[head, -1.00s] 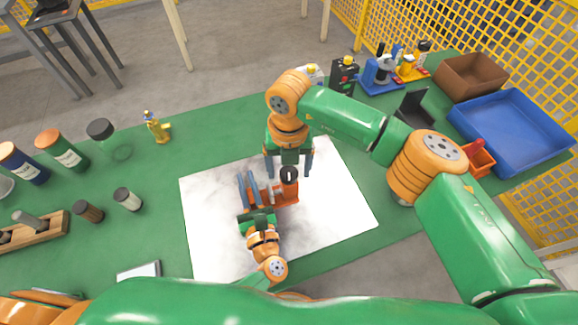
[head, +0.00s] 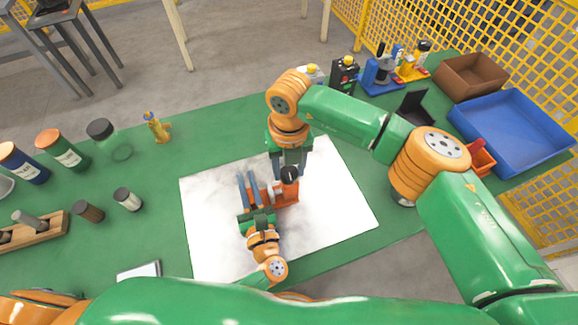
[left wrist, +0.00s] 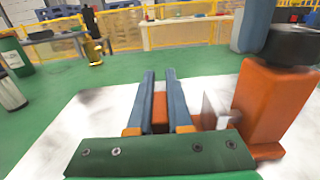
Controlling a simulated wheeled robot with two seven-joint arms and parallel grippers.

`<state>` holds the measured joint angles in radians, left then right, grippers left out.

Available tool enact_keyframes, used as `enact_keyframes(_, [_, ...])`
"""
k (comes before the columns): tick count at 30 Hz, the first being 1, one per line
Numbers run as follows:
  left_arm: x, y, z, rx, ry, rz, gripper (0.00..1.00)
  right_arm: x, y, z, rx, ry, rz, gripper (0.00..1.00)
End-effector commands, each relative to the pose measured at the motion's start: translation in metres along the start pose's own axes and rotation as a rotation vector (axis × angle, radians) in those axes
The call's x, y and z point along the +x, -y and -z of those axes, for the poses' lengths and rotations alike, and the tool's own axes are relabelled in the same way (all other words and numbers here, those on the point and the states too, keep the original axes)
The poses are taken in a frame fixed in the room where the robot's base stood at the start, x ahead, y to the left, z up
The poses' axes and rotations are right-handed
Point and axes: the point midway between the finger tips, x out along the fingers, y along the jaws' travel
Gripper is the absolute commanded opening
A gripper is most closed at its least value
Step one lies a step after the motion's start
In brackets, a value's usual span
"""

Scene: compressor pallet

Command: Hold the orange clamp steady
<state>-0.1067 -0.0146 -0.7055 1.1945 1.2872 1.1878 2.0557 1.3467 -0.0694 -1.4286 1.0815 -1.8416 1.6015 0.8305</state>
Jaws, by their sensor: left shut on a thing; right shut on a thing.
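The orange clamp (head: 283,194) stands on the white sheet, with a black knob (head: 289,174) on top. In the left wrist view, the clamp's upright body (left wrist: 272,105) is at the right under the black knob (left wrist: 291,45). My left gripper (head: 247,180) is shut on the clamp's orange bar (left wrist: 160,110), which shows between its blue-grey fingers. My right gripper (head: 290,168) comes down from the far side and is shut on the black knob. Its fingers partly hide the knob; one finger (left wrist: 250,25) shows beside the knob in the left wrist view.
The white sheet (head: 335,205) around the clamp is clear on the green table (head: 190,150). A blue tray (head: 510,130), a brown box (head: 470,76) and a small orange bin (head: 482,158) are at the right.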

Motion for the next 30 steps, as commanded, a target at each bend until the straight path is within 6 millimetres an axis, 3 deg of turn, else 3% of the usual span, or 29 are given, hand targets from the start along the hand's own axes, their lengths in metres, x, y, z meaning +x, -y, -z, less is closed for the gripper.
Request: enact_keyframes(30, [0.0003,-0.0012,0.0004,0.001,-0.001,-0.003,0.0,-0.0003,0.001,-0.0002,-0.911,-0.001,0.001,0.0])
